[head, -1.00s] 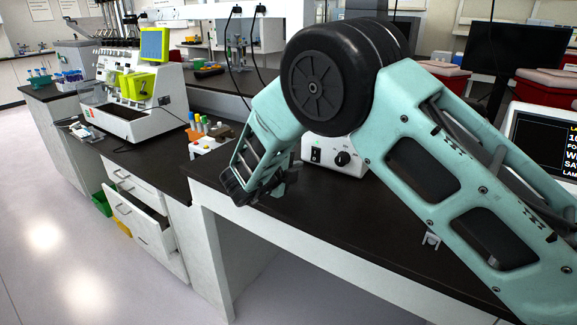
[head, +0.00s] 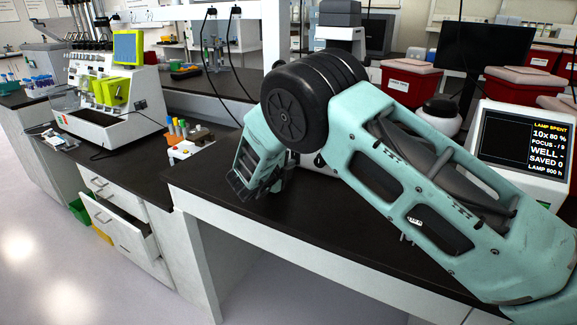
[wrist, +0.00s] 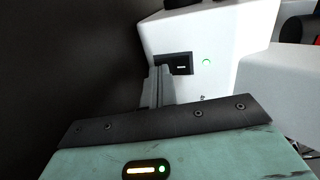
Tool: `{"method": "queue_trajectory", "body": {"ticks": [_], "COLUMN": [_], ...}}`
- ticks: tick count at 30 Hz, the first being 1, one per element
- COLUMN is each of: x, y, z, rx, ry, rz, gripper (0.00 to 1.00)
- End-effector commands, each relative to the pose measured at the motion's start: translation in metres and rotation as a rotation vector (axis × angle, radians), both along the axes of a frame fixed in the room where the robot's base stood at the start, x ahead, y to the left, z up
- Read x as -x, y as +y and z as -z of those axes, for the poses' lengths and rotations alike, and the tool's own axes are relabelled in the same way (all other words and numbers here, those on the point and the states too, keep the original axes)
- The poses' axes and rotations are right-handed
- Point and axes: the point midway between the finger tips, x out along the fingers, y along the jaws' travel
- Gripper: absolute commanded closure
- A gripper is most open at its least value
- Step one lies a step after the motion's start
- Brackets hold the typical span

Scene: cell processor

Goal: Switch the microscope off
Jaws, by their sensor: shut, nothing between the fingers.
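The microscope's white base (head: 318,170) stands on the black bench, mostly hidden behind my arm in the head view. Its upper part (head: 340,32) shows above the arm. In the wrist view its white housing (wrist: 215,35) fills the upper middle, with a black switch (wrist: 181,64) on its face and a small green ring (wrist: 207,61) to the right of it. My gripper (wrist: 158,82) is shut and empty, its fingertips just left of and below the switch; I cannot tell whether they touch. In the head view my gripper (head: 270,186) is low over the bench.
A screen (head: 520,145) at the right reads "LAMP SPENT" and "LAMP 500 h". Red bins (head: 410,85) stand behind. A white machine (head: 110,95) and small coloured-capped bottles (head: 178,128) are at the left. A drawer (head: 120,222) stands open. The bench front is clear.

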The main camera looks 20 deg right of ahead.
Motion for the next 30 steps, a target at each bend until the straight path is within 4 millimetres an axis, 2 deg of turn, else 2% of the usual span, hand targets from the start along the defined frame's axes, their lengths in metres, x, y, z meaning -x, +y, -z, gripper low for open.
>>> {"method": "queue_trajectory", "body": {"ticks": [1,9,14,30], "x": [-0.002,-0.001,0.009,0.09], "y": [-0.002,-0.001,0.009,0.091], "z": [0.006,0.002,-0.001,-0.034], "rx": [-0.002,0.0,-0.002,-0.002], "ry": [-0.002,0.0,0.0,-0.002], "rz": [0.003,0.001,-0.001,-0.002], "gripper": [1.0,1.0,1.0,1.0]}}
